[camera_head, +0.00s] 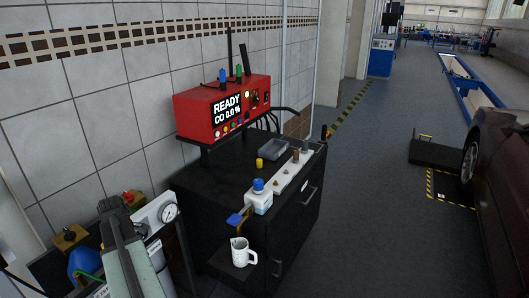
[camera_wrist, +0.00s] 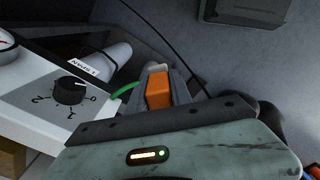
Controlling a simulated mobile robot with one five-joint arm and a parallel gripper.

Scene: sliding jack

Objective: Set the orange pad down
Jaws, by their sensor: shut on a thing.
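The orange pad (camera_wrist: 158,92) is in the wrist view, a small block between the two grey fingers of my gripper (camera_wrist: 157,80). My gripper is shut on it. The pad's lower end is hidden by my gripper's body. In the head view, part of my grey-green arm shows at the lower left, and I cannot make out the pad there. What lies directly under the pad is dark and hard to tell.
A white panel with a black knob (camera_wrist: 70,90) and a white cylinder (camera_wrist: 105,65) are close left of my gripper. A pressure gauge (camera_head: 169,212) stands beside my arm. A black cabinet (camera_head: 220,180) carries a red analyser (camera_head: 190,110). Grey floor (camera_head: 360,220) is open to the right.

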